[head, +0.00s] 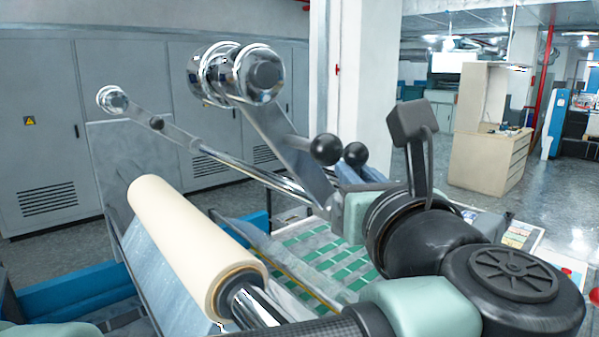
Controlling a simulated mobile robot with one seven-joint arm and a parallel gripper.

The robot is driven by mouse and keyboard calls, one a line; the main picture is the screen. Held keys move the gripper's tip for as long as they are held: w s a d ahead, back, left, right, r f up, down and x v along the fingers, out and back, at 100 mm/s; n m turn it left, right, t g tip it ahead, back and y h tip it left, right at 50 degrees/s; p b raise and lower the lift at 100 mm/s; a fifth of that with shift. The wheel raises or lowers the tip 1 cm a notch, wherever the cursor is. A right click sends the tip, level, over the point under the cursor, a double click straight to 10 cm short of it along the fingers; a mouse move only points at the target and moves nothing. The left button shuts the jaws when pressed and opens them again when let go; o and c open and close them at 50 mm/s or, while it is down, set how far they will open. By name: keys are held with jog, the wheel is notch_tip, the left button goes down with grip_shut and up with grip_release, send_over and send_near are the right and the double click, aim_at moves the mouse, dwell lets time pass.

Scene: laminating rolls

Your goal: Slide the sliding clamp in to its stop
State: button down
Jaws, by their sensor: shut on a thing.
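The sliding clamp cannot be clearly made out in the head view. My gripper (347,208) shows only in part, a pale green piece at the end of my arm, left of its black wrist. It lies beside the lower end of the chrome bar and the metal lever. Its fingers and what is between them are hidden by my wrist and the machine parts. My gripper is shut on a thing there. A cream roll (190,240) lies slanted at the lower left. A bare chrome shaft (250,307) sticks out of its near end.
A metal lever (275,135) with large chrome rollers (235,73) rises over the roll. Black ball knobs (326,149) stand just left of my wrist. A long chrome bar (240,172) runs behind the roll. A green-patterned sheet (325,255) lies between roll and arm. Grey cabinets (45,130) stand behind.

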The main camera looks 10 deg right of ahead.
aim_at(294, 177)
jog(key=w+a, duration=0.2)
jog(key=w, duration=0.1)
jog(key=w+a, duration=0.2)
jog(key=w, duration=0.2)
jog(key=w+a, duration=0.3)
jog(key=w, duration=0.1)
jog(key=shift+a+r, duration=0.1)
jog(key=c, duration=1.2)
grip_release()
jog(key=shift+s+b, duration=0.3)
jog(key=shift+s, duration=0.3)
jog(key=s+b, duration=0.4)
jog(key=s, duration=0.7)
jog(key=shift+s, duration=0.4)
